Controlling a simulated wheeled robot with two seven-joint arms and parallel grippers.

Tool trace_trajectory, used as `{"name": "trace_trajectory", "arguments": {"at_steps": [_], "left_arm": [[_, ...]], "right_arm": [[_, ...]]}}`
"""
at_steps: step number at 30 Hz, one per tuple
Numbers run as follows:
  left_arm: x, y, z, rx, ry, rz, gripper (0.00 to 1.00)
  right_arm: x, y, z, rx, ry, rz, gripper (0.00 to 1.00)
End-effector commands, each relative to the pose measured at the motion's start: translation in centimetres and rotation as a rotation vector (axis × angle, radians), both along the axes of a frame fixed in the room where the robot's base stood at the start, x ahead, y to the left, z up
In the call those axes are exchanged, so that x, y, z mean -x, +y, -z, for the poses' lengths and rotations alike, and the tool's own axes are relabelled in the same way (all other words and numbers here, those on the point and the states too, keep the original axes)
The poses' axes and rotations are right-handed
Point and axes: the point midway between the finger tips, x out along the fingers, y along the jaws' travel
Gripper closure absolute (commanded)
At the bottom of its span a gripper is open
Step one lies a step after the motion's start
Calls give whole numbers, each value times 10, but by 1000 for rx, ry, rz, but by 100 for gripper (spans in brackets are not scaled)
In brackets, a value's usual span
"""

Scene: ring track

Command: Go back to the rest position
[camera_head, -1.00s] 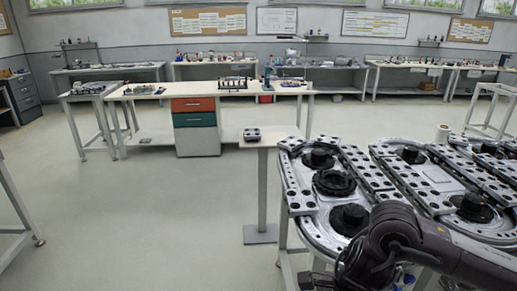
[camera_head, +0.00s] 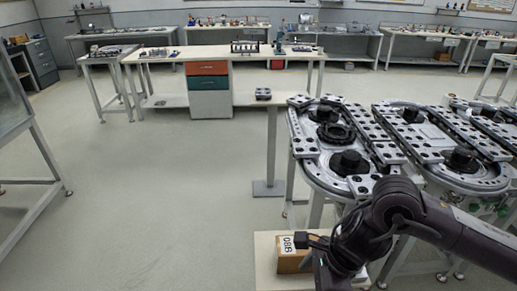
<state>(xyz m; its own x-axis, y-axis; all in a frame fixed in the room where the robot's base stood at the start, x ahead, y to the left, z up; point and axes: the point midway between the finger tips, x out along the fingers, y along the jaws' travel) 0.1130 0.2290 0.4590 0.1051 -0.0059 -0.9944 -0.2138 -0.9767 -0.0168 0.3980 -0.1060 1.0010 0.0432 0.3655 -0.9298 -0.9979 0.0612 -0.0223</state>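My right arm comes in from the right edge, in front of the ring track (camera_head: 318,170). The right gripper (camera_head: 318,243) is low in the view, beside and partly over a small brown box with a white label reading 086 (camera_head: 290,262). Its fingers are dark and small, and I cannot tell whether they are open or shut, or whether they touch the box. My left gripper and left arm are not in view. The ring track carries black round parts (camera_head: 349,162) and grey blocks with dark holes.
A light stand (camera_head: 265,245) holds the box at the bottom. A small pedestal table (camera_head: 283,104) with a grey block (camera_head: 263,94) stands behind the track. A workbench (camera_head: 165,58) with red and green drawers is at the back. The floor at left centre is clear.

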Motion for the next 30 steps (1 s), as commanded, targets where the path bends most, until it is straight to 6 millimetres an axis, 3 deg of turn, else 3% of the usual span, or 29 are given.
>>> {"name": "trace_trajectory", "arguments": {"at_steps": [11, 14, 19, 23, 26, 30], "left_arm": [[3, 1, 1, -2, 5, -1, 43], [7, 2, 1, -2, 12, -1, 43], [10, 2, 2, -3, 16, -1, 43], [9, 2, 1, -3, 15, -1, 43], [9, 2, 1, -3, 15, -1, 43], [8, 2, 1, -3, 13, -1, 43]], "right_arm": [[3, 87, -5, -270, 26, 324, 15], [3, 116, -16, -398, 73, 495, 15], [-6, 155, -49, -706, 275, 988, 15], [-25, 145, -68, -937, 527, 1488, 15], [-37, 114, -66, -1081, 746, 1912, 15], [-35, 50, -36, -1217, 1036, 2535, 15]]}}
